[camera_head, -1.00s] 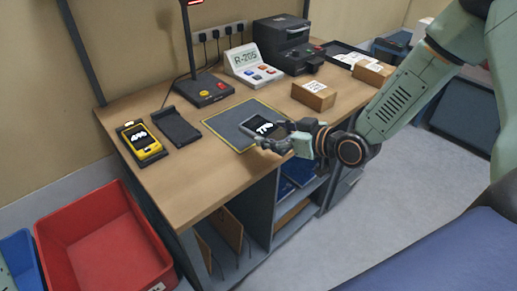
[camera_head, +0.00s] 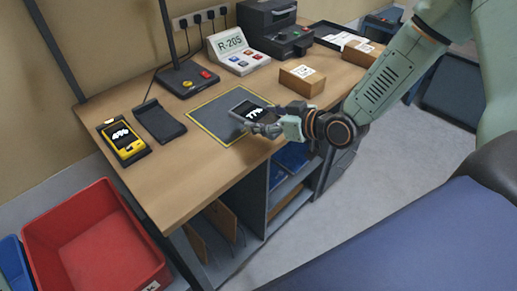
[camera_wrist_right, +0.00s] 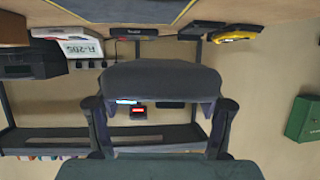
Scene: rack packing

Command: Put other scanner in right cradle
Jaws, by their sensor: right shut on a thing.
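A dark grey scanner (camera_head: 248,110) with a white "77%" readout is in my right gripper (camera_head: 262,127), which is shut on it over the right part of the mat. In the right wrist view the scanner's dark body (camera_wrist_right: 160,78) spans between the two fingers, apart from the bench surface. The empty dark right cradle (camera_head: 160,121) lies to the left of the mat. Left of it, a yellow scanner (camera_head: 123,138) reading "4%" sits in the left cradle (camera_head: 108,124). My left gripper is not in view.
The grey mat (camera_head: 212,122) has a yellow border. A lamp base (camera_head: 188,80) with buttons, an R-205 device (camera_head: 236,50) and a black printer (camera_head: 275,30) stand behind. A small carton (camera_head: 302,80) is right of the mat. A red bin (camera_head: 95,240) stands on the floor.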

